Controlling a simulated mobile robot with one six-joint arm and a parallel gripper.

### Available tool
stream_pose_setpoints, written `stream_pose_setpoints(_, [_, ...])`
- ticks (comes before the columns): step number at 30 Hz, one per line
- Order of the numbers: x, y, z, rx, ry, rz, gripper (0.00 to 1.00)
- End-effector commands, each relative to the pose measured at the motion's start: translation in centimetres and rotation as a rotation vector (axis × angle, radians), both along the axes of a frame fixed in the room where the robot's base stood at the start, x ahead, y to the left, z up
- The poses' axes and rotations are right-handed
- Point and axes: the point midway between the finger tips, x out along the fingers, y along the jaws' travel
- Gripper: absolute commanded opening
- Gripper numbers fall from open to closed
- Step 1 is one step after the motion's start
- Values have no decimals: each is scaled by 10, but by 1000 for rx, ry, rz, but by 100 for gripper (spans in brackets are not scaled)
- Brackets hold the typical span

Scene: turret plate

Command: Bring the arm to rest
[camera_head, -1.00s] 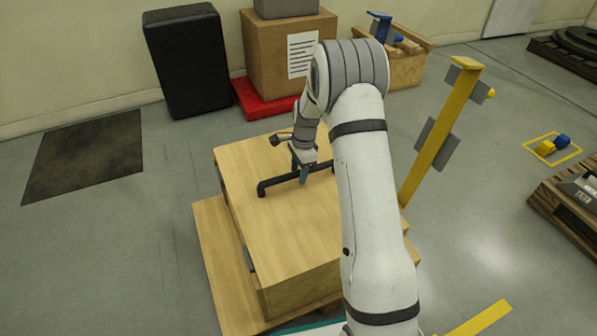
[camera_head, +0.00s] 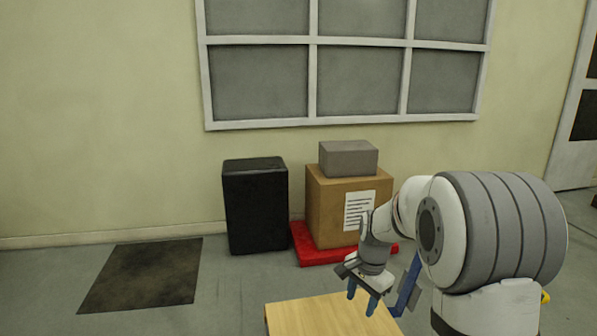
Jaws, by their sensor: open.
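My gripper (camera_head: 362,298) hangs in the lower right of the head view, fingertips down, in front of the cardboard box. Its two blue fingertips stand apart with nothing seen between them. My white and grey arm is folded up beside it at the right. The wooden block top (camera_head: 312,312) shows at the bottom edge, below the gripper; the dark handle on it is out of view. A blue piece (camera_head: 409,284) shows just right of the gripper; I cannot tell what it belongs to.
A cardboard box (camera_head: 325,208) with a grey box (camera_head: 348,158) on top stands on a red base (camera_head: 318,252) by the wall. A black bin (camera_head: 255,205) stands left of it. A dark mat (camera_head: 145,275) lies on open floor at the left.

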Motion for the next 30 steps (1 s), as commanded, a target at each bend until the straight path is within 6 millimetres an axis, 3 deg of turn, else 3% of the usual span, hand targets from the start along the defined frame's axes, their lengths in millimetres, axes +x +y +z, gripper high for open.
stream_pose_setpoints(1, [-18,1,49,-10,-21,62,47])
stream_pose_setpoints(3, [-41,2,86,-25,-44,152,47])
stream_pose_setpoints(9, [-110,4,180,-75,-103,412,47])
stream_pose_setpoints(15, [-179,4,252,-135,-153,663,47])
stream_pose_setpoints(18, [-206,3,274,-161,-171,766,47])
stream_pose_setpoints(22, [-230,3,288,-188,-185,859,47])
stream_pose_setpoints(30, [-242,3,289,-201,-191,912,47])
